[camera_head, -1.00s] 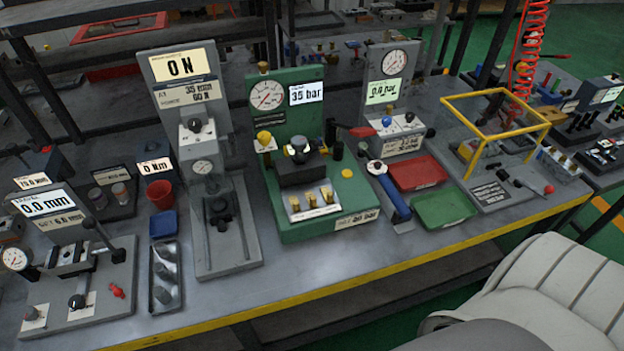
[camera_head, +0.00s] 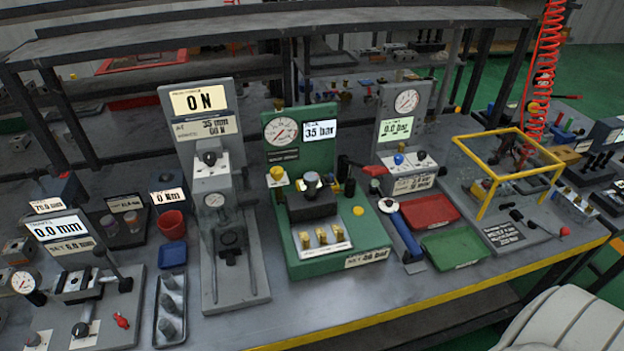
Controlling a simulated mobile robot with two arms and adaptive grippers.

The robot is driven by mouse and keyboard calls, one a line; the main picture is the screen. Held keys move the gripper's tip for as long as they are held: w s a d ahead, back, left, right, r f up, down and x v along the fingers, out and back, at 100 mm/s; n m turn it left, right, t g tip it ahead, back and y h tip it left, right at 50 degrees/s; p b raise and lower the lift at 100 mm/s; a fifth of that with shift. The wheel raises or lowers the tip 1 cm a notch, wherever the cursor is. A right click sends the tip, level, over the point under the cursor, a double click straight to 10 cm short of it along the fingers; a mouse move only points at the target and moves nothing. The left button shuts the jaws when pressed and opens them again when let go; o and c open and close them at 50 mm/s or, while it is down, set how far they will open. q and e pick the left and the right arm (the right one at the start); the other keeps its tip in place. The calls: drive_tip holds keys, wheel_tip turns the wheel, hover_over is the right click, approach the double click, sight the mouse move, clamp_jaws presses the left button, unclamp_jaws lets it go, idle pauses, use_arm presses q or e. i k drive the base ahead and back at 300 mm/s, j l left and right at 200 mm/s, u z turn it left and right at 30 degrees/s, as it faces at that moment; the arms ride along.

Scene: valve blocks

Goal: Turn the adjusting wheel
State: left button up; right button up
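No gripper of mine is in view. A green test block (camera_head: 336,262) stands mid-bench with a round gauge (camera_head: 281,131) and a display reading 35 bar (camera_head: 320,130). On it are a dark block with a grey-topped knob (camera_head: 312,182), a yellow knob (camera_head: 277,174) and several brass fittings (camera_head: 322,238). A grey press stand (camera_head: 208,125) to its left reads 0 N and carries a dark knob (camera_head: 209,158). A grey panel (camera_head: 404,115) to its right reads 0.0 bar, with a blue knob (camera_head: 398,160). I cannot tell which part is the adjusting wheel.
The grey bench has a yellow front edge (camera_head: 420,310). Red (camera_head: 430,210) and green (camera_head: 455,247) trays and a blue-handled tool (camera_head: 405,235) lie right of the green block. A yellow frame (camera_head: 510,178) stands further right. A measuring fixture (camera_head: 88,290) is at left.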

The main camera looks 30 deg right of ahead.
sight(311, 179)
drive_tip(key=k+l+z, duration=0.1)
drive_tip(key=l+z, duration=0.2)
drive_tip(key=z, duration=0.2)
drive_tip(key=k+l+z, duration=0.1)
drive_tip(key=l+z, duration=0.4)
drive_tip(key=j, duration=0.15)
